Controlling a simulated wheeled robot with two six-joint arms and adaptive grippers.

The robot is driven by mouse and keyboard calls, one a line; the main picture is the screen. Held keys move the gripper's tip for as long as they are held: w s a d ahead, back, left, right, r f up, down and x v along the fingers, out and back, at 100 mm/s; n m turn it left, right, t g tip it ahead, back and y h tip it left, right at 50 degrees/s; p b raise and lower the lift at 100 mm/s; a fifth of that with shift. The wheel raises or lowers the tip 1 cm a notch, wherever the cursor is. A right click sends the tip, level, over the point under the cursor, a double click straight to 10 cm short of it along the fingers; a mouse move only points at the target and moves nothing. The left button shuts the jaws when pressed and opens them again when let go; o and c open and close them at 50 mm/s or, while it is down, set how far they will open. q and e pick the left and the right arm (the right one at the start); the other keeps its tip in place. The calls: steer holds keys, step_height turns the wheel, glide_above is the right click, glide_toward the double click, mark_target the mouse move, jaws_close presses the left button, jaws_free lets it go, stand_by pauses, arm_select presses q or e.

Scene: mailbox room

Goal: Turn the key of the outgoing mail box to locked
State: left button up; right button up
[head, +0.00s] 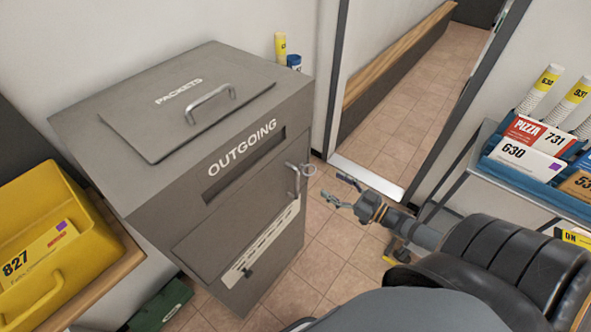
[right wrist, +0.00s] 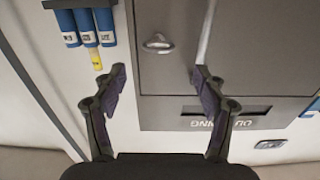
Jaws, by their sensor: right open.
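The grey outgoing mail box (head: 245,205) stands left of centre in the head view, lettered OUTGOING above its front door. A small metal key with a ring-like bow (head: 309,169) sticks out of the door just right of the bar handle (head: 293,180). My right gripper (head: 338,190) is open and empty, to the right of the key and apart from it. In the right wrist view, upside down, the key (right wrist: 158,42) shows beyond and between the open fingertips (right wrist: 157,74). The handle (right wrist: 207,32) lies beyond the right finger. My left gripper is not in view.
A yellow bin (head: 40,215) stands on a wooden surface at left. A metal rack with blue trays (head: 555,195) of mail and tubes stands at right. Tiled floor (head: 330,240) is clear between box and rack.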

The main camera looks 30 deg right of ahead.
mark_target(309, 170)
steer(key=b+x, duration=0.2)
steer(key=x, duration=0.7)
steer(key=shift+d+f+b, duration=0.1)
steer(key=shift+b, duration=0.25)
steer(key=shift+w+a, duration=0.2)
steer(key=shift+w, duration=0.45)
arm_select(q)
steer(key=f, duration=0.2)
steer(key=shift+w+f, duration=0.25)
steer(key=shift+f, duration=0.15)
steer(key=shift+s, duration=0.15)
arm_select(e)
steer(key=c, duration=1.2)
